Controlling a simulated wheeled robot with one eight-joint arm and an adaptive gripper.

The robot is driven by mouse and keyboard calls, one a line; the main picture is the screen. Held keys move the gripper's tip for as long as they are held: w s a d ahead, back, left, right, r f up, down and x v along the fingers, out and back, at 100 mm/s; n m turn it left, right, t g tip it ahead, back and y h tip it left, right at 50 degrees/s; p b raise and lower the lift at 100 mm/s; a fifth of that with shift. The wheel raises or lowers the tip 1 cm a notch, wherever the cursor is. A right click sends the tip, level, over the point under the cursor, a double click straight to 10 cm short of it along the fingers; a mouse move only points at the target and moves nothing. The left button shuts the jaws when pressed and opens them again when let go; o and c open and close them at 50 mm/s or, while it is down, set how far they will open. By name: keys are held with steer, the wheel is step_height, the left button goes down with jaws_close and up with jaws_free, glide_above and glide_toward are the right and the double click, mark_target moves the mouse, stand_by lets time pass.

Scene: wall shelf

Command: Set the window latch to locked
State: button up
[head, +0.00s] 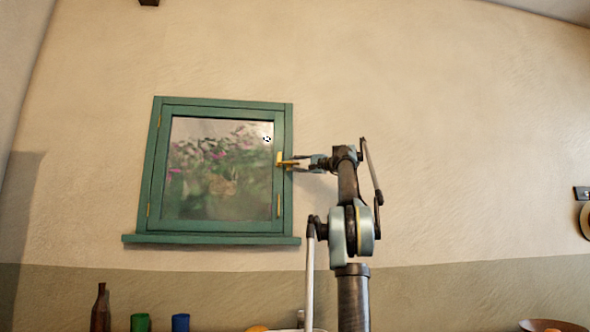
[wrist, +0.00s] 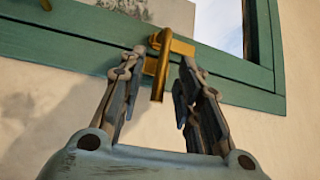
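The window latch (head: 280,159) is brass and sits on the right side of the green window (head: 284,200). In the head view its handle points sideways to the right, over the frame. In the wrist view the latch handle (wrist: 159,78) reaches from its mount on the green frame into the space between my fingers. My gripper (head: 301,162) comes from the right; in the wrist view my gripper (wrist: 161,62) is open, with one finger on each side of the handle. There appears to be a gap on both sides. Exact contact is hard to tell.
A green sill (head: 210,240) juts out below the window. A brown bottle (head: 101,308), a green cup (head: 140,323) and a blue cup (head: 180,322) stand low at the left. A bowl (head: 552,326) is at the lower right. The wall right of my arm is mostly bare.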

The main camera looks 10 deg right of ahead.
steer(key=shift+w+a+r, duration=0.1)
steer(key=shift+w+a, duration=0.3)
steer(key=shift+a, duration=0.05)
jaws_close()
steer(key=shift+d, duration=0.25)
